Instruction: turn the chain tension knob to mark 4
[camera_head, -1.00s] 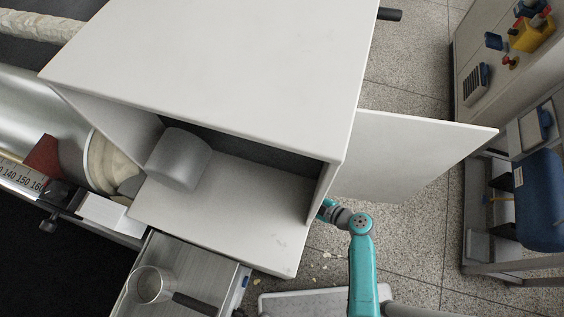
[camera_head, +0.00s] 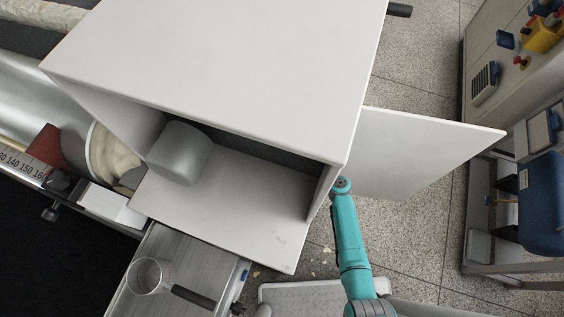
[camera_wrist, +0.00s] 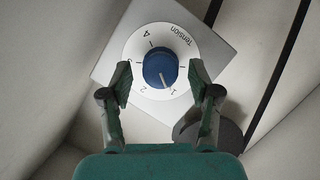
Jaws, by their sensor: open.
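The blue chain tension knob (camera_wrist: 160,68) sits on a round white dial (camera_wrist: 133,50) on a grey square plate (camera_wrist: 222,50) in the wrist view. The dial reads "Tension", with 4 at the upper left, and 2 and 1 along the bottom. The knob's white line points down, close to 1. My gripper (camera_wrist: 160,76) is open, one finger on each side of the knob, with gaps visible. In the head view the knob and gripper are hidden behind the white cabinet; only my teal arm shows beside it.
A white open-fronted cabinet (camera_head: 225,70) fills the middle, its door (camera_head: 420,150) swung out to the right. A grey cylinder (camera_head: 180,153) is inside. A drawer (camera_head: 185,255) holds a sieve (camera_head: 150,276). A dark round thing (camera_wrist: 228,133) lies below the plate.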

